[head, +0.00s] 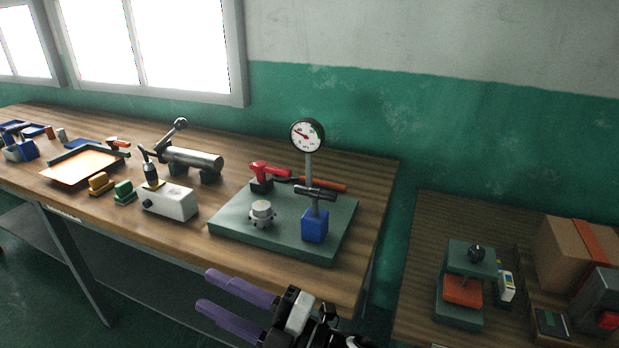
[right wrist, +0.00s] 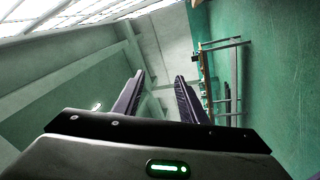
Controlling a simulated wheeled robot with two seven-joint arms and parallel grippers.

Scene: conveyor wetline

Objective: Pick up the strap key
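A tool with an orange handle (head: 322,186) and a dark head lies at the back of the green plate (head: 230,224) on the long bench. It looks like the strap key, but its dark end is partly hidden by a red-handled part (head: 267,174), and the gauge post crosses in front of it. My right gripper (head: 207,290), with purple fingers, is in front of the bench, nearer to me than the plate and well apart from the tool. Its fingers are spread with nothing between them; the right wrist view (right wrist: 160,82) also shows this. My left gripper is not in view.
On the plate, a dial gauge (head: 307,135) stands tall on a blue block (head: 315,225), beside a grey knob (head: 262,213). A lower table (head: 415,290) at right holds a press and boxes.

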